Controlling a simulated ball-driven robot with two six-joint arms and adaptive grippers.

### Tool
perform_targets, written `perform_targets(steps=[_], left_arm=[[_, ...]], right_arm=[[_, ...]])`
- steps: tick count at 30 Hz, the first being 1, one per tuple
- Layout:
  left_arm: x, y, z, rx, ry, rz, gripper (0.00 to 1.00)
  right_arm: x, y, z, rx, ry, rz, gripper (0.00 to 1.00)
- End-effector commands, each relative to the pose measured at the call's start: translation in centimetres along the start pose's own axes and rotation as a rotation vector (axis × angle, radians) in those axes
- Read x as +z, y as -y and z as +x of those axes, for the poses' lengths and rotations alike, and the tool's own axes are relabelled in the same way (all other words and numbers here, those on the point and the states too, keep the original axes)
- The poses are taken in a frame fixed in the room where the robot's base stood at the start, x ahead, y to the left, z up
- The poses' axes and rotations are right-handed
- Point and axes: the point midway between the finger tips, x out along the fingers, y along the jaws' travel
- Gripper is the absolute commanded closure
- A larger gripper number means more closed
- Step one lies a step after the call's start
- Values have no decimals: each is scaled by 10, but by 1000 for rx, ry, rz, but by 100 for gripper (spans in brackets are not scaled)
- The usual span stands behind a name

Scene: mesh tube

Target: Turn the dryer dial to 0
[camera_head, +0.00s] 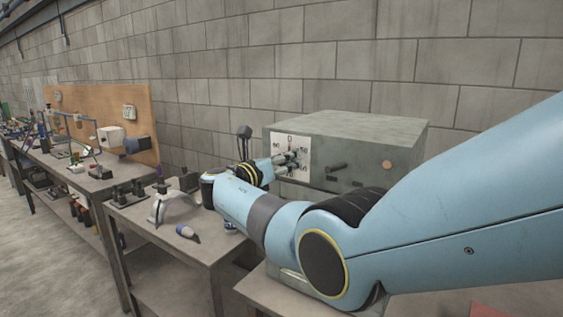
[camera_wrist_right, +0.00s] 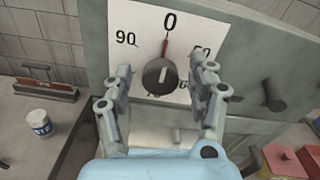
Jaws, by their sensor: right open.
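The dryer (camera_head: 365,130) is a grey box on the bench at the wall. Its white dial plate (camera_head: 281,141) shows 0 at the top and 90 at upper left; the other numbers are partly hidden by my fingers. The dark round dial knob (camera_wrist_right: 158,77) sits mid-plate in the right wrist view, with a light mark on its face. A red pointer (camera_wrist_right: 164,48) stands above it, pointing up toward the 0. My right gripper (camera_wrist_right: 164,79) is open, one finger each side of the knob, with visible gaps. It also shows at the plate in the head view (camera_head: 286,160).
A dark handle (camera_wrist_right: 273,95) sticks out of the dryer front right of the plate. A blue-and-white jar (camera_wrist_right: 39,122) stands on the left bench. Red boxes (camera_wrist_right: 285,164) lie at lower right. A tool-covered bench (camera_head: 90,170) stands farther left.

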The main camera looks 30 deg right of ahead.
Motion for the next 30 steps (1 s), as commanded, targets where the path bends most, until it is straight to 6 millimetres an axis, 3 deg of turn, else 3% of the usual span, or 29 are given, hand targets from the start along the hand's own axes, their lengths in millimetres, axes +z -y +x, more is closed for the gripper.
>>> perform_targets(steps=[5, 12, 18, 30], left_arm=[[0, 0, 0, 0, 0, 0, 60], [-1, -1, 0, 1, 0, 0, 60], [-1, -1, 0, 1, 0, 0, 60], [-1, -1, 0, 1, -1, 0, 60]], right_arm=[[-2, -1, -25, 3, -3, 2, 41], [-2, -1, -80, 4, -5, 0, 41], [-2, -1, -110, 3, -3, -1, 41], [-1, 0, -119, 1, -2, -1, 41]])
